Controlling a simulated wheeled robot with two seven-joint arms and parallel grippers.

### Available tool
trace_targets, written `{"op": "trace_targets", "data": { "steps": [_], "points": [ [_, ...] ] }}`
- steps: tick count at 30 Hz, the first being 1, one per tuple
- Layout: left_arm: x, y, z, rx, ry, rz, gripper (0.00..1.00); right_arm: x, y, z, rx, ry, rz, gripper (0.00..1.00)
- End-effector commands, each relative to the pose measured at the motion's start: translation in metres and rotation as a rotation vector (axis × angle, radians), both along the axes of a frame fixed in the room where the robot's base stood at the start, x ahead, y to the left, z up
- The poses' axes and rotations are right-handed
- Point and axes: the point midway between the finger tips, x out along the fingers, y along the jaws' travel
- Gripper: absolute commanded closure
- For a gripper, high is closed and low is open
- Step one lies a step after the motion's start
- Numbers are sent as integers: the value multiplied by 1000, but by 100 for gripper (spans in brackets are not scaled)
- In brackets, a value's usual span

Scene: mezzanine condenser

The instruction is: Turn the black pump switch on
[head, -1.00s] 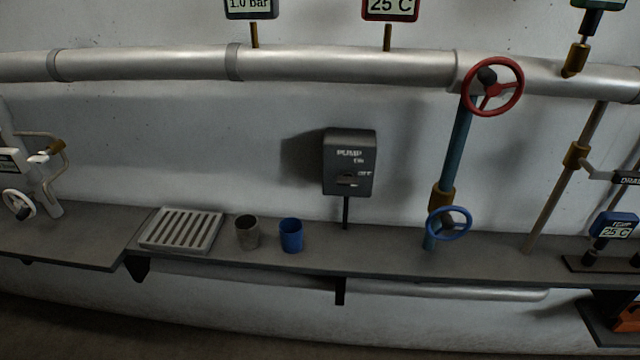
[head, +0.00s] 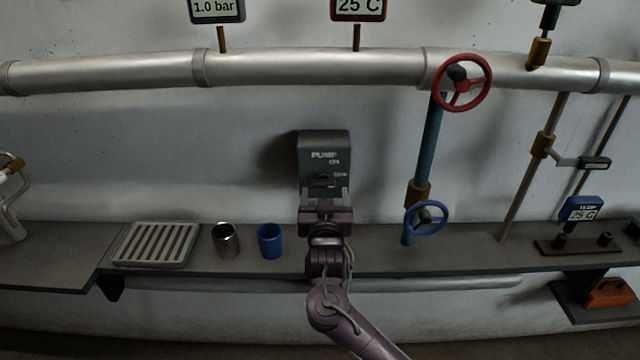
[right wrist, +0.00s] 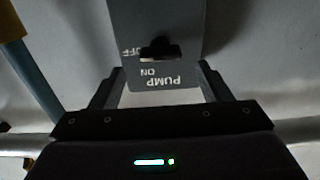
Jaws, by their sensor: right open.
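The grey pump box (head: 323,146) hangs on the wall above the shelf. Its small black switch (head: 323,181) sits low on the front. The switch also shows in the right wrist view (right wrist: 160,49), where the box appears upside down. There the switch lies crosswise, with a light mark at its end beside the word OFF. My right gripper (head: 325,196) is in front of the box's lower part. In the right wrist view its two fingers (right wrist: 160,72) are spread and empty, with the switch between and beyond them, apparently untouched. My left gripper is not in view.
A red handwheel (head: 463,83) and a blue handwheel (head: 426,216) are right of the box. A blue cup (head: 270,241), a metal cup (head: 225,240) and a slatted tray (head: 156,244) stand left on the shelf (head: 456,248). A large pipe (head: 310,70) runs above.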

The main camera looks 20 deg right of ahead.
Motion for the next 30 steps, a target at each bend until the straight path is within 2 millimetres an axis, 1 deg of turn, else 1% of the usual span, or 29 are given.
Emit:
{"op": "trace_targets", "data": {
  "steps": [1, 3, 6, 9, 19, 27, 29, 30],
  "points": [
    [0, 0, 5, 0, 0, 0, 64, 9, -3, 3, -3, 0, 0, 29],
    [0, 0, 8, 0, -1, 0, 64, 19, -6, 2, -2, 1, -1, 29],
    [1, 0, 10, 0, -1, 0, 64, 30, -8, 1, -2, 2, 1, 29],
    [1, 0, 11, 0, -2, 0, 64, 37, -11, 1, -1, 1, 0, 29],
    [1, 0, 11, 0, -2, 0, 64, 40, -11, -1, 2, 2, 2, 29],
    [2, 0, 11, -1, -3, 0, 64, 40, -11, -1, 1, 2, 2, 64],
    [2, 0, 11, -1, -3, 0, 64, 40, -11, -1, 1, 2, 2, 72],
    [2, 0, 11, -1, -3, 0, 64, 40, -11, -1, 1, 2, 2, 74]
  ]
}}
